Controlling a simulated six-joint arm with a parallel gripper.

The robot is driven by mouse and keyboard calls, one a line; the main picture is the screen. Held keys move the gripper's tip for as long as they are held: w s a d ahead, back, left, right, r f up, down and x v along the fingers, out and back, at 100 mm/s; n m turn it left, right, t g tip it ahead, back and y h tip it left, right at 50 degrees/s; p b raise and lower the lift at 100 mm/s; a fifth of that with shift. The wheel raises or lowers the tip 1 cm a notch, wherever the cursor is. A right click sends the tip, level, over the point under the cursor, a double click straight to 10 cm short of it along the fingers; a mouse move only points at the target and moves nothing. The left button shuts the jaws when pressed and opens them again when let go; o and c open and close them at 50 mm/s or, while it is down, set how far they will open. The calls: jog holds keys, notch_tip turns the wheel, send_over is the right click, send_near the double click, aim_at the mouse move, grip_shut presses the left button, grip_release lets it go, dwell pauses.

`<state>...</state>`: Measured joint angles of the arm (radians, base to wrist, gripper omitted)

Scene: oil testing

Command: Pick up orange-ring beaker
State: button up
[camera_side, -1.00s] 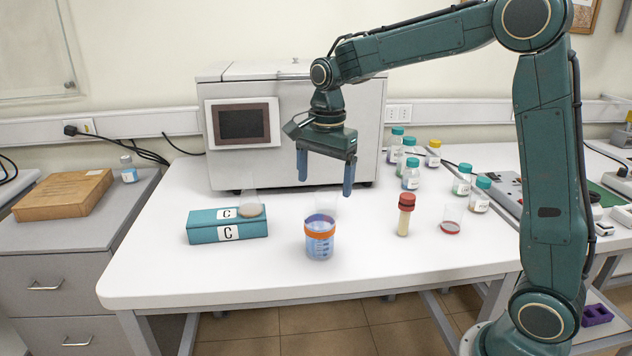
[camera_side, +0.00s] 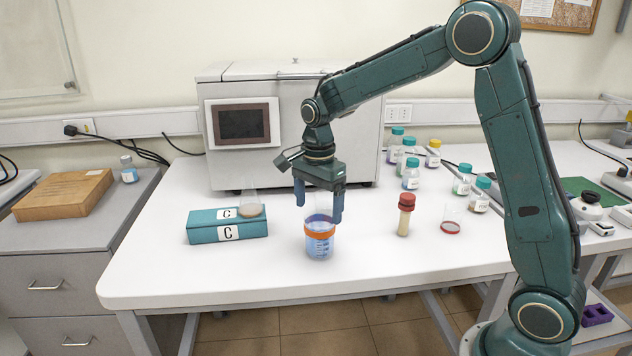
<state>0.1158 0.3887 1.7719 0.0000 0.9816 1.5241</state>
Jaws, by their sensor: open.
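The orange-ring beaker (camera_side: 319,243) stands upright on the white table, near its front edge. It is clear with blue markings and an orange band near the top. My gripper (camera_side: 319,212) is open and points down. Its two fingers are spread, one at the left and one at the right of the beaker's top in the picture. The right fingertip overlaps the beaker's rim in view. I cannot tell from this one view whether the fingers are around the beaker or behind it.
A teal box marked C (camera_side: 228,230) with a small flask (camera_side: 250,206) is left of the beaker. A red-capped tube (camera_side: 405,215) and a small beaker with red contents (camera_side: 451,222) stand right. Several capped bottles (camera_side: 410,177) and a grey machine (camera_side: 288,130) are behind.

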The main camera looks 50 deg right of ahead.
aim_at(318, 233)
jog(key=shift+f, duration=1.55)
jog(key=shift+f, duration=0.15)
jog(key=shift+f, duration=2.45)
jog(key=shift+c, duration=0.5)
jog(key=c, duration=1)
